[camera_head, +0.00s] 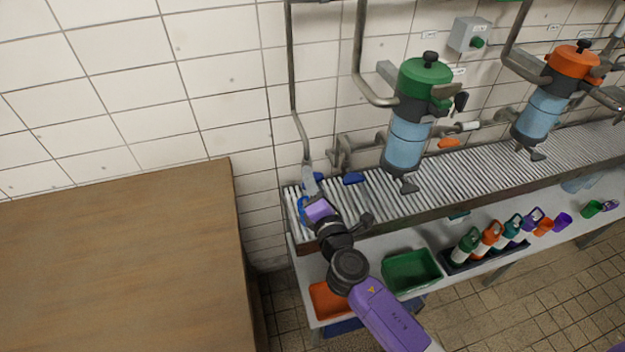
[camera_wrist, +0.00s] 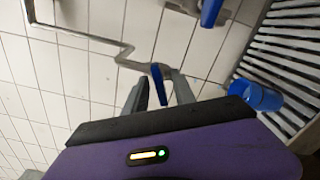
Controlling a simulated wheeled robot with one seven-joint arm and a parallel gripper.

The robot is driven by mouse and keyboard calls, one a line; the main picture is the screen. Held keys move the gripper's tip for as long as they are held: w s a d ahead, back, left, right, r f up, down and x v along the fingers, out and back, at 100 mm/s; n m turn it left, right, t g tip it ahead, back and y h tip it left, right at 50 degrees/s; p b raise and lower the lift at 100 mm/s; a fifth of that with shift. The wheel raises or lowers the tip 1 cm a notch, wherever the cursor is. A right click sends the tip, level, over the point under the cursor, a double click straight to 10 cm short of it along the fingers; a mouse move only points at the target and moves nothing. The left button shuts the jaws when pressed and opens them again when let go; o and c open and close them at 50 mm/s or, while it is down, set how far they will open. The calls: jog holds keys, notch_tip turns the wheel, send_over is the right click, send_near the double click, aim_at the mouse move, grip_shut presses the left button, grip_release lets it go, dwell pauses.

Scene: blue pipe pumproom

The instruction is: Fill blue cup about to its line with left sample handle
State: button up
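The left sample handle is a small blue lever (camera_wrist: 158,85) at the end of a thin grey pipe; it also shows in the head view (camera_head: 315,178). In the wrist view it appears between the two grey fingers of my gripper (camera_wrist: 158,92), with gaps on both sides; I cannot tell whether a finger touches it. My gripper (camera_head: 310,183) is open. The blue cup (camera_wrist: 258,95) is on the slatted rack, to the right of the fingers in the wrist view. In the head view the cup (camera_head: 302,209) is partly hidden behind my gripper. Its line and water level cannot be seen.
A second blue handle (camera_head: 353,178) is to the right. Filter housings with green (camera_head: 425,76) and orange (camera_head: 573,60) tops hang above the slatted rack (camera_head: 450,180). Orange and green bins (camera_head: 411,272) and several bottles stand on the lower shelf. A brown surface (camera_head: 120,265) fills the left.

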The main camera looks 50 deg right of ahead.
jog(key=shift+c, duration=0.2)
grip_shut()
jog(key=shift+f+m+b, duration=0.15)
jog(key=shift+m+b, duration=0.8)
jog(key=shift+m, duration=0.15)
jog(key=shift+m+b, duration=1.3)
jog(key=shift+m, duration=0.5)
jog(key=shift+o, duration=0.2)
grip_release()
